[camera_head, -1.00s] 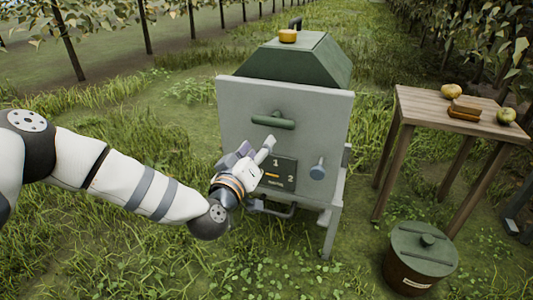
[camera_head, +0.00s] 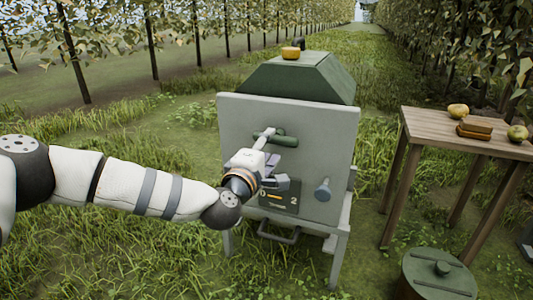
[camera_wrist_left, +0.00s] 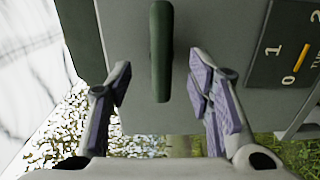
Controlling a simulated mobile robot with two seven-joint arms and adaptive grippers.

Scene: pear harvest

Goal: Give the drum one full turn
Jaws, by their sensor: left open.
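A machine with a grey front panel (camera_head: 230,125) stands in the grass, a green faceted body (camera_head: 300,78) behind the panel; I cannot tell for certain which part is the drum. A green bar handle (camera_head: 285,141) sticks out of the panel; it also shows in the left wrist view (camera_wrist_left: 161,40). My left gripper (camera_head: 272,155) is open in front of the panel, close to the handle. In the left wrist view the fingers (camera_wrist_left: 160,72) stand apart on either side of the handle's near end, without visible contact. My right gripper is not in view.
A dark dial plate (camera_head: 280,199) with numbers and a yellow mark sits below the handle; a grey-blue knob (camera_head: 324,189) is to its right. A wooden table (camera_head: 430,125) with fruit and a lidded green bin (camera_head: 440,280) stand on the right. Open grass lies around.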

